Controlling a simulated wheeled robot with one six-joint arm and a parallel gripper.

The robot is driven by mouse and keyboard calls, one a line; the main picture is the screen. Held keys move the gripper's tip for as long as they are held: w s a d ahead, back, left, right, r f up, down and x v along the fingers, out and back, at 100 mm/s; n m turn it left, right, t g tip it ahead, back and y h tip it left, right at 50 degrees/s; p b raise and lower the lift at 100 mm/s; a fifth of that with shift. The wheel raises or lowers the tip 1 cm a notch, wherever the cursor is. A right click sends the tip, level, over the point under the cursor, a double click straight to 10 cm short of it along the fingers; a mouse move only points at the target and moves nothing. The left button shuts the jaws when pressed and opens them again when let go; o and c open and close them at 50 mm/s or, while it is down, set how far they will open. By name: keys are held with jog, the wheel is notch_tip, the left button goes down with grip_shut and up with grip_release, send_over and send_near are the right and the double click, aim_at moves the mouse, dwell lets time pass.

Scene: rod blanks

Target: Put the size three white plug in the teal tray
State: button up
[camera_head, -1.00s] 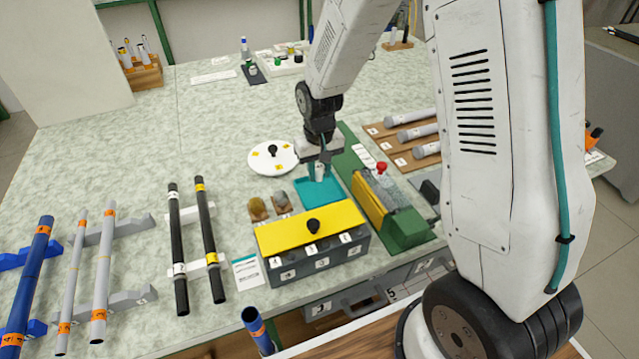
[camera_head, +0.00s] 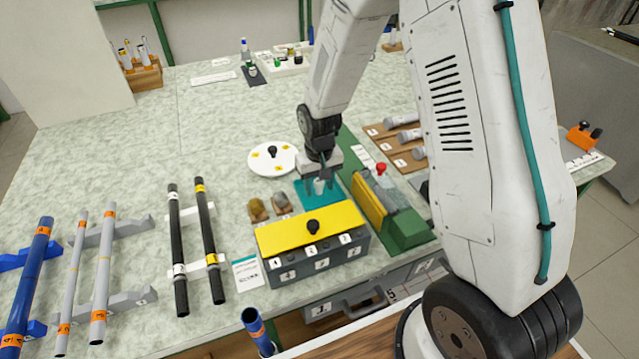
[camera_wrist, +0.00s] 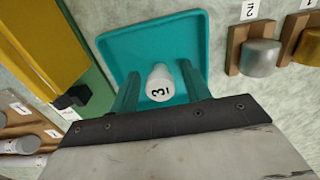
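The white plug (camera_wrist: 160,84), marked 3, stands in the teal tray (camera_wrist: 150,28) in the wrist view, apparently upright on its floor. My gripper (camera_wrist: 160,72) is over the tray, with one finger on each side of the plug and a visible gap on both sides, so it is open. In the head view my gripper (camera_head: 320,185) reaches down to the teal tray (camera_head: 314,204), and the plug (camera_head: 319,186) shows small and pale between the fingers. The plug's underside is hidden.
A grey box with a yellow lid (camera_head: 313,229) stands in front of the tray. A green and yellow fixture (camera_head: 385,205) is close on the right. A white round plate (camera_head: 272,158) and two small wooden holders (camera_head: 258,209) with plugs are to the left.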

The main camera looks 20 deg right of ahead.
jog(key=s+d+r, duration=0.1)
jog(key=s+r, duration=0.2)
jog(key=r, duration=0.8)
jog(key=s+r, duration=0.4)
jog(key=r, duration=0.6)
jog(key=s+d+r, duration=0.1)
jog(key=s+r, duration=0.3)
jog(key=s, duration=0.6)
jog(key=s+d+r+t, duration=0.1)
jog(key=s+r, duration=0.4)
jog(key=s, duration=0.6)
jog(key=shift+s, duration=0.25)
jog(key=shift+d, duration=0.1)
